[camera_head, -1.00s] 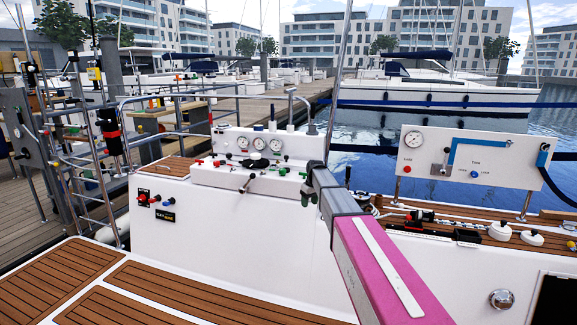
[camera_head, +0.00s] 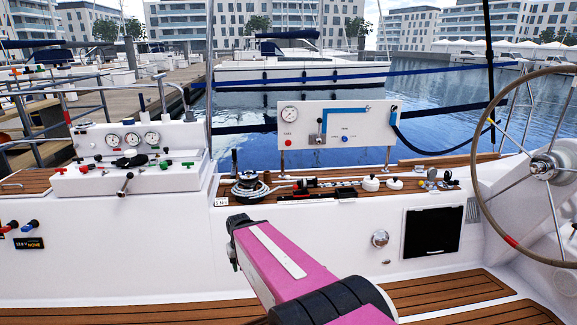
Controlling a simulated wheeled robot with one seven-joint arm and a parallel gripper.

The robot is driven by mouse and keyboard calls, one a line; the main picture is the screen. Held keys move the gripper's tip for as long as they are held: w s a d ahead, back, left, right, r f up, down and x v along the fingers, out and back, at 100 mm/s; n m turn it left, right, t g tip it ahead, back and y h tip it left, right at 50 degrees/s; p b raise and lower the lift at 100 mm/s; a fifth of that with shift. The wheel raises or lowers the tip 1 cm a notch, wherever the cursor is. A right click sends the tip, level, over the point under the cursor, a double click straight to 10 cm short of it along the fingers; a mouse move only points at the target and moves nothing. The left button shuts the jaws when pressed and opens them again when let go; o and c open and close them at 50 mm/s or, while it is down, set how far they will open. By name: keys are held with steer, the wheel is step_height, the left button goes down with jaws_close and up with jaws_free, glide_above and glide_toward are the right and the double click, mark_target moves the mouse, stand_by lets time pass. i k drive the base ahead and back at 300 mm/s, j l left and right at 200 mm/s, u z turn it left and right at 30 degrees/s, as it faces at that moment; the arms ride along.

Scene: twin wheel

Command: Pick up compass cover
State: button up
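I cannot tell for sure which thing is the compass cover. Two small round white caps, a larger one (camera_head: 370,183) and a smaller one (camera_head: 394,184), sit on the teak side deck beyond my arm. My gripper (camera_head: 234,256) shows only as a dark bit at the far end of my pink arm, low in front of the white cockpit side. The arm hides most of it, so its fingers cannot be made out. It is to the left of the caps, apart from them, and I see nothing held.
A winch with rope (camera_head: 250,188) and small gear share the teak deck (camera_head: 330,192). A gauge panel (camera_head: 335,124) stands behind. A steering wheel (camera_head: 543,167) is at right, a control console (camera_head: 125,160) at left. The teak floor at lower right is clear.

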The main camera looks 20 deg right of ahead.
mark_target(370, 183)
steer(key=z, duration=1.6)
steer(key=u, duration=2.35)
steer(key=l+z, duration=0.15)
steer(key=z, duration=0.2)
steer(key=l+z, duration=0.1)
steer(key=z, duration=0.25)
steer(key=l+z, duration=0.15)
steer(key=z, duration=0.2)
steer(key=i+l+z, duration=0.25)
steer(key=l, duration=0.3)
steer(key=i+l+z, duration=0.2)
steer(key=l, duration=0.3)
steer(key=i+l+z, duration=0.25)
steer(key=i+l, duration=0.4)
steer(key=l+u, duration=0.05)
steer(key=l, duration=0.05)
